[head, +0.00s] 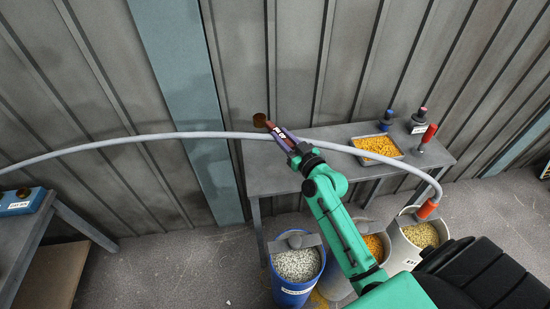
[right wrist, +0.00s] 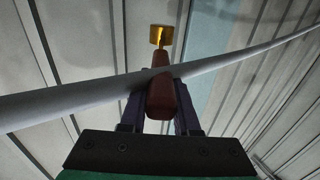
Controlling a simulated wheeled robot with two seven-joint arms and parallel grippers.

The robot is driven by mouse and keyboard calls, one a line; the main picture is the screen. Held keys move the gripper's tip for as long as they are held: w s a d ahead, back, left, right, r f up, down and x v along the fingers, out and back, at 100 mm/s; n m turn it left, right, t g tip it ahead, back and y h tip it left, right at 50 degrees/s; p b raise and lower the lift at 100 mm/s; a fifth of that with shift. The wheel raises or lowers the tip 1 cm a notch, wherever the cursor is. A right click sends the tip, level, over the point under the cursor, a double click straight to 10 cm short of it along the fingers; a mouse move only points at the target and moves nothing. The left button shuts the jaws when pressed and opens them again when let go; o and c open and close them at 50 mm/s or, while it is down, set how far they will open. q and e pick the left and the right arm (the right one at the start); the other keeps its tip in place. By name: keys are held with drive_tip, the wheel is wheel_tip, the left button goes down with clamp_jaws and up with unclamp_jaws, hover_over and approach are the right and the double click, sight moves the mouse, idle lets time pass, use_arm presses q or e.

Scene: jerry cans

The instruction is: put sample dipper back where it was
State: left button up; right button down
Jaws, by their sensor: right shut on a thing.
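The sample dipper has a brown handle (right wrist: 160,98) and a brass-coloured cup (right wrist: 160,36) in the right wrist view. In the head view its dark cup (head: 260,120) shows just past my right gripper (head: 284,137), in front of the wall above the back left of the table. My right gripper is shut on the handle, and the cup points away from it. The fingers also show in the right wrist view (right wrist: 160,118) on either side of the handle. My left gripper is not in view.
A grey hose (head: 200,135) arches across beside the dipper. The grey table (head: 350,131) bears a tray of yellow pellets (head: 378,148), two small bottles (head: 387,121) and a red-handled tool (head: 428,134). Buckets of pellets, one blue (head: 292,291), stand below. A blue box (head: 20,203) is far left.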

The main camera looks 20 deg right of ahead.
drive_tip(key=f+b, duration=0.2)
drive_tip(key=f, duration=0.3)
drive_tip(key=f+b, duration=0.2)
drive_tip(key=f, duration=0.4)
drive_tip(key=shift+w+a+f, duration=0.2)
drive_tip(key=shift+f, duration=0.1)
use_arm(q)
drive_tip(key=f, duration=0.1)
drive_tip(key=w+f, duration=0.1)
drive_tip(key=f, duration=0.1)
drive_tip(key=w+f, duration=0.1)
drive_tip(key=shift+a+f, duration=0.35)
use_arm(e)
drive_tip(key=shift+w+r, duration=0.1)
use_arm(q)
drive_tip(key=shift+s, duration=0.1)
use_arm(e)
drive_tip(key=shift+f+b, duration=0.2)
drive_tip(key=shift+b, duration=0.1)
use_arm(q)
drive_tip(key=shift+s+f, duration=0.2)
use_arm(e)
drive_tip(key=c, duration=0.6)
unclamp_jaws()
drive_tip(key=shift+c, duration=0.2)
